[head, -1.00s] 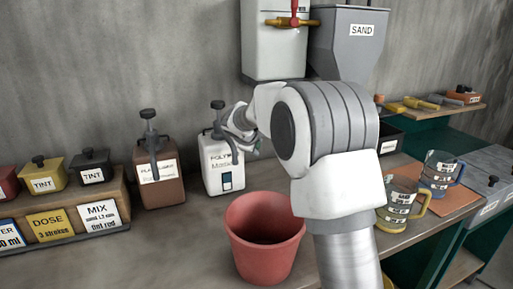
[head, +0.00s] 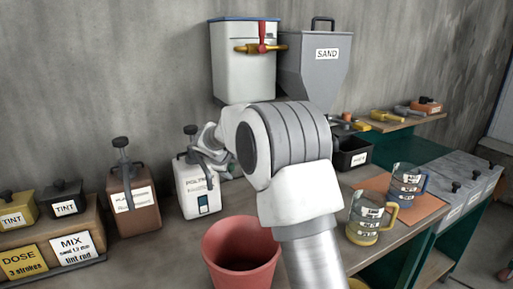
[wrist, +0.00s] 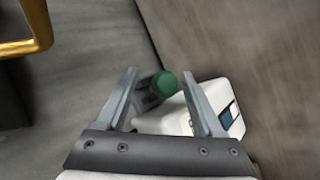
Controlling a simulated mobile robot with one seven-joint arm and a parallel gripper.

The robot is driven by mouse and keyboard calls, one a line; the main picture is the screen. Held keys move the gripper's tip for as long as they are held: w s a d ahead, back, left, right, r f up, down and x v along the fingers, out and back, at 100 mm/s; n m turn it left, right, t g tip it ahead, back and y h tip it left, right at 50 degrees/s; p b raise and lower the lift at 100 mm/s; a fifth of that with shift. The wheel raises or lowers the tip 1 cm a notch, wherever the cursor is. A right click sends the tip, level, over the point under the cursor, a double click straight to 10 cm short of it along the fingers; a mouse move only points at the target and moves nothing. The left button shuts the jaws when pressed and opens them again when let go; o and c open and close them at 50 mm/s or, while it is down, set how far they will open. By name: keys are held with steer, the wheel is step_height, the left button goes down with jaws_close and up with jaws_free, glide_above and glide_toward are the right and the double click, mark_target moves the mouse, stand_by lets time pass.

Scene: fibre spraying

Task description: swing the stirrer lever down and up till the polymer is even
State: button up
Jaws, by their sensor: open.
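The white polymer container (head: 196,194), with a black-knobbed pump on top, stands on the bench against the wall. In the wrist view the white container (wrist: 170,122) lies beyond my fingers, with a blue window on its side. A green round knob (wrist: 165,84) on a grey part shows between my fingers, apparently the stirrer lever's end; I cannot tell if either finger touches it. My gripper (wrist: 160,74) is open, its two fingers spread either side of the knob. In the head view my arm hides most of the lever and my fingers.
A red bucket (head: 241,252) stands in front of the polymer container. A brown plasticiser container (head: 133,195) is to its left. A white tank with a red-handled tap (head: 262,48) and a grey sand hopper (head: 317,70) hang behind my arm. Measuring jugs (head: 368,217) stand at right.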

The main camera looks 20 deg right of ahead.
steer(key=r+p, duration=0.1)
steer(key=p, duration=0.2)
steer(key=shift+g, duration=0.4)
